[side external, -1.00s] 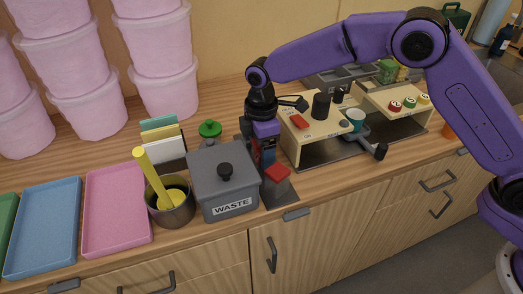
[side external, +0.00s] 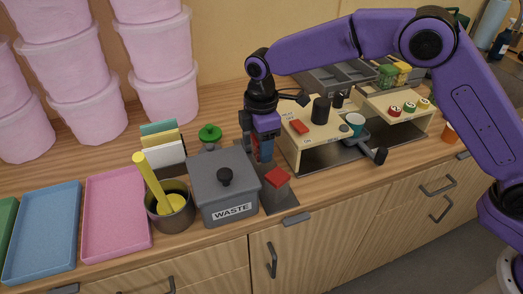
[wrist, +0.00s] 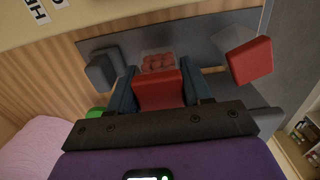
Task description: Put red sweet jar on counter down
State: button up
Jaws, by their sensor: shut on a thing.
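My gripper (side external: 262,157) points down above the dark mat between the waste bin and the cream stand. It is shut on a red-lidded jar; the red lid (wrist: 160,90) sits between the fingers in the wrist view, with red sweets (wrist: 158,62) showing in its clear body. In the side view the fingers hide most of the held jar. A second red-lidded block or jar (side external: 277,177) stands on the mat in front of the gripper, and its red top also shows at the right of the wrist view (wrist: 250,60). I cannot tell whether the held jar touches the mat.
The grey waste bin (side external: 222,190) stands close left of the gripper, with a green-topped jar (side external: 210,133) behind it. The cream stand (side external: 310,155) is close on the right. A metal pot (side external: 172,215) and pink tray (side external: 117,218) lie further left.

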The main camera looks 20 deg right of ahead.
jog(key=s+d+r, duration=0.8)
jog(key=s+r, duration=0.2)
jog(key=s, duration=0.1)
jog(key=w+d+r, duration=0.2)
jog(key=d+r, duration=0.1)
jog(key=d, duration=0.6)
jog(key=w+d+r, duration=0.1)
jog(key=d+r, duration=0.2)
jog(key=d, duration=0.6)
jog(key=w+d+r, duration=0.2)
jog(key=d+r, duration=0.1)
jog(key=d, duration=0.6)
jog(key=w+f, duration=0.2)
jog(key=w, duration=0.2)
jog(key=w+f, duration=0.3)
jog(key=w, duration=0.1)
jog(key=w+f, duration=0.3)
jog(key=w, duration=0.2)
jog(key=shift+d, duration=0.25)
jog(key=shift+w+f, duration=0.25)
jog(key=shift+f, duration=0.15)
jog(key=shift+w+f, duration=0.15)
jog(key=shift+f, duration=0.75)
jog(key=shift+w+f, duration=0.1)
jog(key=shift+f, duration=0.8)
jog(key=shift+f, duration=0.2)
